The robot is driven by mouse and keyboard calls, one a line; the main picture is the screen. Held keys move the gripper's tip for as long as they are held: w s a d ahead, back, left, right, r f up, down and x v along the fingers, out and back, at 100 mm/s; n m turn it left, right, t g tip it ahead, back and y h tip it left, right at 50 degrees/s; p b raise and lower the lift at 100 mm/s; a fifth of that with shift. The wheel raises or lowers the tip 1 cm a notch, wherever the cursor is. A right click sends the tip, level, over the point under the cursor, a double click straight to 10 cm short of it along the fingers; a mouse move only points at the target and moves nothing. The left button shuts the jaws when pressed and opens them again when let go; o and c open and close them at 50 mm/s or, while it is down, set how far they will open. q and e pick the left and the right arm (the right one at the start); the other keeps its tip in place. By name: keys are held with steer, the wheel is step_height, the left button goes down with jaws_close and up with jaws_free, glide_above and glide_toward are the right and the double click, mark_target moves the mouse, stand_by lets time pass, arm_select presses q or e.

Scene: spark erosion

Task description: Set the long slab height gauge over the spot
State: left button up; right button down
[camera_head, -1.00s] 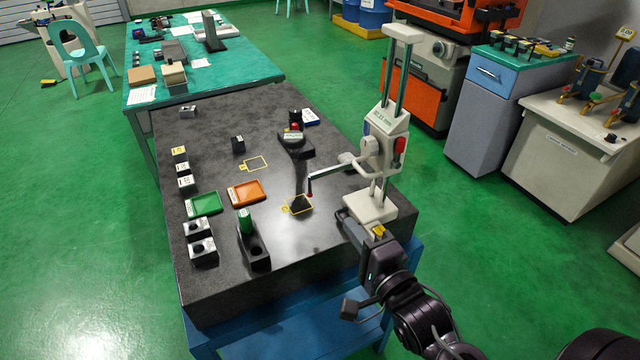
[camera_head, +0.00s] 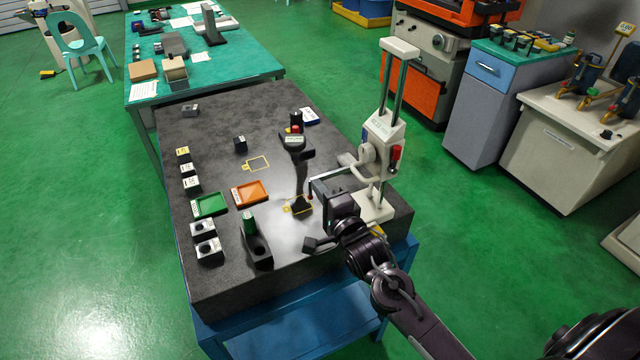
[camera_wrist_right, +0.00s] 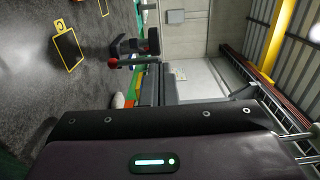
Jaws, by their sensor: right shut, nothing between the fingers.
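The tall white height gauge (camera_head: 378,140), with two upright rods and a white base (camera_head: 372,203), stands upright at the plate's right edge. Its thin arm reaches left to a red tip, seen in the wrist view (camera_wrist_right: 113,62). Near this tip lies a dark patch in a yellow outline (camera_head: 286,209), also in the wrist view (camera_wrist_right: 68,48). A second yellow outline (camera_head: 257,163) farther back is empty. My right gripper (camera_head: 341,190) is shut and empty, in front of the gauge and left of its base. I cannot tell whether they touch. My left gripper is out of view.
The dark granite plate (camera_head: 215,275) carries a green tray (camera_head: 209,205), an orange tray (camera_head: 250,193), a black stand with a green piece (camera_head: 256,245), small blocks on the left, and a dark instrument with a red top (camera_head: 295,140).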

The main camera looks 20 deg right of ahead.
steer(key=shift+w, duration=0.2)
steer(key=w+b, duration=0.2)
steer(key=w, duration=0.5)
steer(key=shift+w+a+r, duration=0.2)
steer(key=shift+w+a, duration=0.1)
steer(key=shift+a, duration=0.05)
